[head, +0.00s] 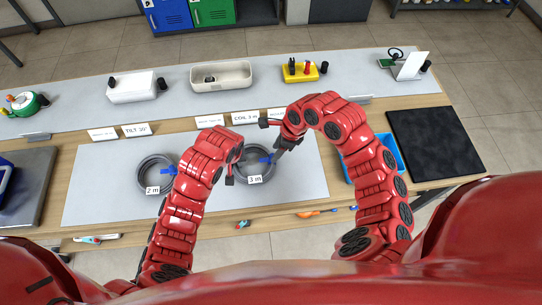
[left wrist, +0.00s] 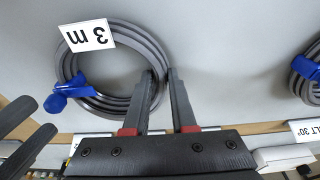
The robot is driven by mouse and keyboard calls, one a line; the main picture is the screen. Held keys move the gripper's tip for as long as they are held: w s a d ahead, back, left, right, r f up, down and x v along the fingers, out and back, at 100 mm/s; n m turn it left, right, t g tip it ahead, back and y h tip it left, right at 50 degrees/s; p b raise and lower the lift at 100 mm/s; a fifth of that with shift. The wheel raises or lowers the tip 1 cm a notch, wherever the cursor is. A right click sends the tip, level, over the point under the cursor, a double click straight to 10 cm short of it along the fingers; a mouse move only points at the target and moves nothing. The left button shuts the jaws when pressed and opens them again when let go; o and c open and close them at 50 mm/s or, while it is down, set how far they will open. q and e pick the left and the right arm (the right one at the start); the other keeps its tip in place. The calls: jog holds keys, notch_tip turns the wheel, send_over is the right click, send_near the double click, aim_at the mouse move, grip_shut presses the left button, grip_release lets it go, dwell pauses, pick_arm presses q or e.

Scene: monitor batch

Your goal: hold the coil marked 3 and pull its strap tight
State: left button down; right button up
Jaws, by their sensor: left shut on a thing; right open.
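The grey cable coil marked 3 m (head: 262,176) lies on the light mat. It also shows in the left wrist view (left wrist: 125,98) with its white label. Its blue strap (head: 266,160) wraps the ring and has a free end; it shows in the left wrist view (left wrist: 68,94). My left gripper (left wrist: 162,80) is shut on the side of the coil's ring away from the strap; in the head view it is at the coil's left edge. My right gripper (head: 271,137) is open and empty, behind the strap and apart from it.
A second coil marked 2 m (head: 145,179) with a blue strap lies left on the mat (head: 105,190). A blue bin (head: 359,171) and a black pad (head: 435,143) are at right. Label cards (head: 136,129) stand behind the mat.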

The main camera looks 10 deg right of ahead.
aim_at(267, 158)
jog(key=shift+x, duration=1.2)
jog(key=shift+c, duration=0.3)
grip_shut()
